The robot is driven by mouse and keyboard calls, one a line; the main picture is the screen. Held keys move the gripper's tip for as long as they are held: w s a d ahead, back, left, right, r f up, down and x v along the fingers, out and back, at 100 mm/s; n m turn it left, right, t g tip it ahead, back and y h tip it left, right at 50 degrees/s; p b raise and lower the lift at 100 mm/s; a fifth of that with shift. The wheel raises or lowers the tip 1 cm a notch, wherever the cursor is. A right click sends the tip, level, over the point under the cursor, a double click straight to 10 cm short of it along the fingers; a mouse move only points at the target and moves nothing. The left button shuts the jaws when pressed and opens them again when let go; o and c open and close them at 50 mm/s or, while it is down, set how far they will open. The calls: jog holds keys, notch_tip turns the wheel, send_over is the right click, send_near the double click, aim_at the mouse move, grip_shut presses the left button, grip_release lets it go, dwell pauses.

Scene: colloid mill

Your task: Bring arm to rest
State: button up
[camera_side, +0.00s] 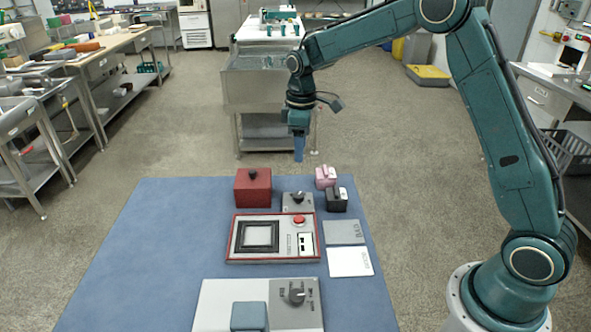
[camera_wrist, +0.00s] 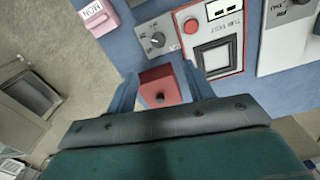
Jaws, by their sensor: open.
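My gripper (camera_side: 299,149) hangs pointing down above the far edge of the blue mat (camera_side: 150,240), clear of everything on it. In the wrist view my gripper (camera_wrist: 160,85) has its two blue fingers spread apart with nothing held between them. The red box with a dark knob (camera_side: 253,187) stands on the mat, left of and below my gripper in the side view. In the wrist view the red box (camera_wrist: 158,86) shows between the fingers, farther down.
On the mat are a red-framed panel with a red button (camera_side: 272,237), a grey dial box (camera_side: 297,202), pink (camera_side: 325,177) and black (camera_side: 336,199) blocks, two flat plates (camera_side: 349,262) and a front panel with a blue block (camera_side: 249,316). A metal cart (camera_side: 262,95) stands behind.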

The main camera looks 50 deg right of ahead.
jog(key=s+a+r+m+t, duration=0.3)
jog(key=s+r+m, duration=0.1)
jog(key=s+r, duration=1.1)
jog(key=s+a+f+m+t, duration=0.1)
jog(key=s+m+t, duration=0.1)
jog(key=s, duration=1.6)
jog(key=shift+f+m, duration=0.3)
jog(key=shift+m, duration=0.3)
